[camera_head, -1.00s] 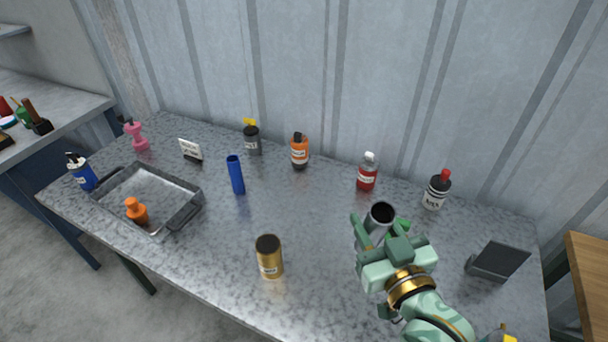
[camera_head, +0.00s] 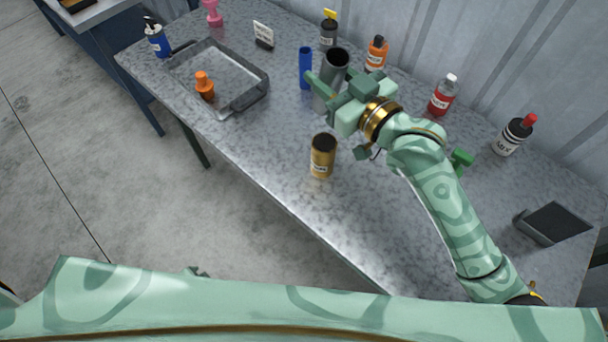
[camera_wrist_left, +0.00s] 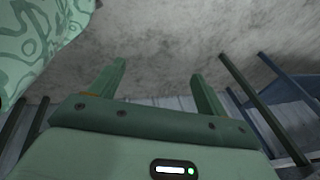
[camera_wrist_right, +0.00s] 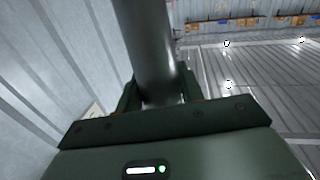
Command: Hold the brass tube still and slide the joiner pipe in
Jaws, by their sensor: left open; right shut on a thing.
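The brass tube (camera_head: 322,160) stands upright near the table's front edge, its dark open end up. My right gripper (camera_head: 330,90) is shut on a grey pipe, which I take for the joiner pipe (camera_head: 335,65). The pipe is roughly upright with a dark open top, behind the brass tube and apart from it. The fingers partly hide its lower end, so its height above the table is unclear. In the right wrist view the pipe (camera_wrist_right: 147,40) sits between the fingers. My left gripper (camera_wrist_left: 155,82) is open and empty in its wrist view, away from the brass tube.
A blue cylinder (camera_head: 305,68) stands close left of the pipe. A grey tray (camera_head: 250,97) holding an orange object (camera_head: 204,86) lies further left. Several bottles line the back, including a red one (camera_head: 442,96). A dark stand (camera_head: 553,222) is at right. The table around the brass tube is clear.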

